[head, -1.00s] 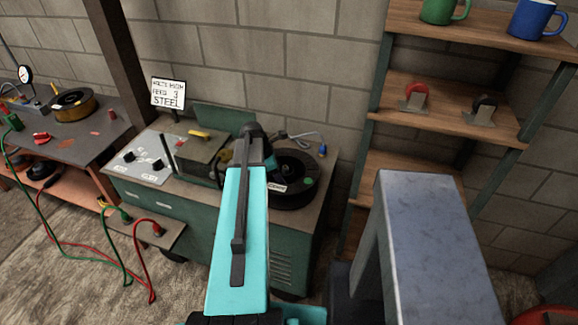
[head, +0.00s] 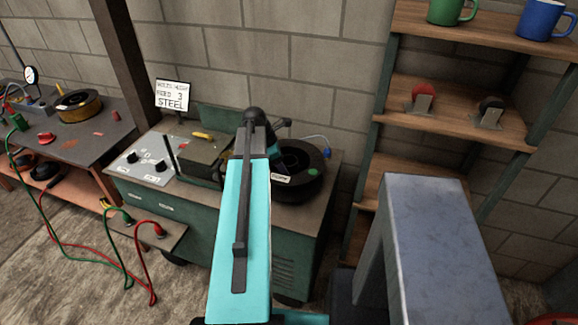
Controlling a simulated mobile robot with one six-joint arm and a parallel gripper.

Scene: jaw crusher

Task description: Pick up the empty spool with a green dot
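A black spool (head: 298,185) with a green dot (head: 313,172) and a small white label (head: 281,178) lies on the right end of the green machine's top (head: 322,200). My turquoise arm stands in front of the machine and covers the spool's left part. The arm's far dark end is beside the spool at its upper left. The fingers of my gripper are hidden behind the arm, so I cannot tell whether they are open or touch the spool.
The machine carries a control panel (head: 150,165) and a sign (head: 172,95). A shelf (head: 455,105) with mugs stands at right. A workbench (head: 95,135) with another spool (head: 80,106) is at left. Red and green cables hang at the front left.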

